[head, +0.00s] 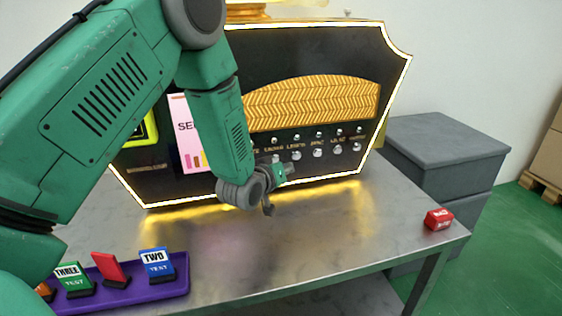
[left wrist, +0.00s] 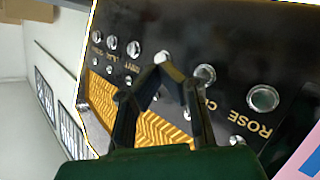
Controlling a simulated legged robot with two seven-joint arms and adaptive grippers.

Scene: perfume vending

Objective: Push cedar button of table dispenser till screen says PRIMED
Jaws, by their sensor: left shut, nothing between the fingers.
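The black table dispenser (head: 330,60) stands on the metal table, with a gold herringbone panel and a row of silver buttons under labels. Its pale pink screen (head: 185,130) is partly hidden by my left arm; only "SE" and coloured bars show. In the left wrist view, the label starting "CE" is partly covered by my finger; its cedar button (left wrist: 205,74) lies between the rose button (left wrist: 262,98) and the one by my fingertips. My left gripper (head: 284,174) is shut and empty in front of the button row; its fingertips show in the wrist view (left wrist: 160,76). Contact cannot be told.
A purple tray (head: 180,289) with several labelled test blocks sits at the table's front left. A small red block (head: 438,219) lies near the right edge. A grey cabinet (head: 440,150) stands behind on the right. The table middle (head: 290,240) is clear.

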